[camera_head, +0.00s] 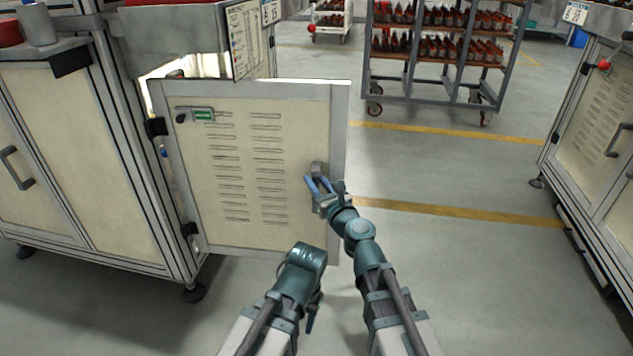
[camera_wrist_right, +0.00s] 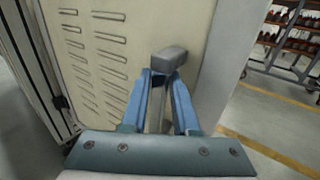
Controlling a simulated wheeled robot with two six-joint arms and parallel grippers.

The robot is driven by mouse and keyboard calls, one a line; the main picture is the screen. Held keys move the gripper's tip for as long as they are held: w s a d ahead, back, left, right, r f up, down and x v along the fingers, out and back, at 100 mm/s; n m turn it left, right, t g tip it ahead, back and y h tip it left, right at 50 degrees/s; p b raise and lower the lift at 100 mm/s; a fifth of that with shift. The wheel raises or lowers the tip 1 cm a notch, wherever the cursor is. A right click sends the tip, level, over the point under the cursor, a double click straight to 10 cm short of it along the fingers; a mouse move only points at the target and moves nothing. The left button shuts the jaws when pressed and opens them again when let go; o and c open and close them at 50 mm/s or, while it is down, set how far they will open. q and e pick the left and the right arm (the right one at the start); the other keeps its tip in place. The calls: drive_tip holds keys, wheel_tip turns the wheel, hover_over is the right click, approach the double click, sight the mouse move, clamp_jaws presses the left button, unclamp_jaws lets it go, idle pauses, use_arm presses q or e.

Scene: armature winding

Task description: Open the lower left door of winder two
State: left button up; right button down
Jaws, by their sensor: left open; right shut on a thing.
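The cabinet door (camera_head: 245,165) is cream with a grey frame and vent slots, and stands swung out from the winder's cabinet (camera_head: 85,140). Its hinges are at its left edge. My right gripper (camera_head: 318,190) is shut on the door's grey handle (camera_wrist_right: 168,60), near the free right edge; the blue fingers (camera_wrist_right: 170,100) close around the handle in the right wrist view. My left gripper (camera_head: 310,318) is open and empty, low in front of the door, partly hidden behind its own wrist.
A rack of bottle-like brown parts (camera_head: 435,50) stands at the back on wheels. Another cabinet (camera_head: 595,120) stands at the right. The grey floor (camera_head: 460,260) between, with yellow lines, is clear. A label sheet (camera_head: 243,38) hangs above the door.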

drive_tip(key=c, duration=0.7)
unclamp_jaws()
drive_tip(key=shift+s, duration=0.15)
